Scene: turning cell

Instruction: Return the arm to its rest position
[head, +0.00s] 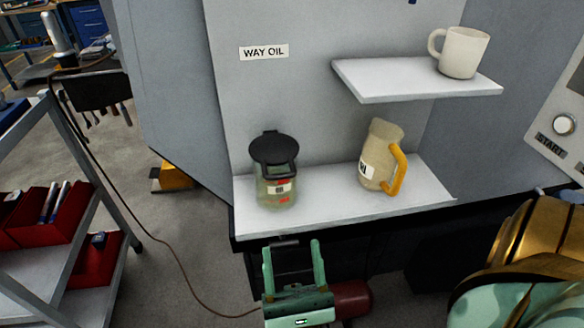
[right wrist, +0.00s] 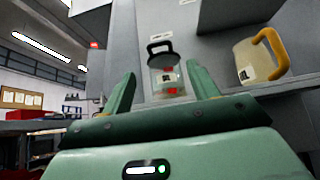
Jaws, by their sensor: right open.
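My right gripper (head: 292,250) is in the lower middle of the head view, in front of and below the lower white shelf's front edge. Its green fingers stand apart and grip nothing. In the right wrist view the open fingers (right wrist: 161,78) point toward a clear jar (right wrist: 166,75) with a dark lid, with a gap between. My left gripper does not show.
The lower shelf (head: 325,206) also holds a beige jug (head: 378,155) with a yellow handle. A white mug (head: 462,53) stands on the upper shelf (head: 385,82). A grey rack with red bins (head: 40,228) is at left. A cable hangs beside open floor (head: 200,250).

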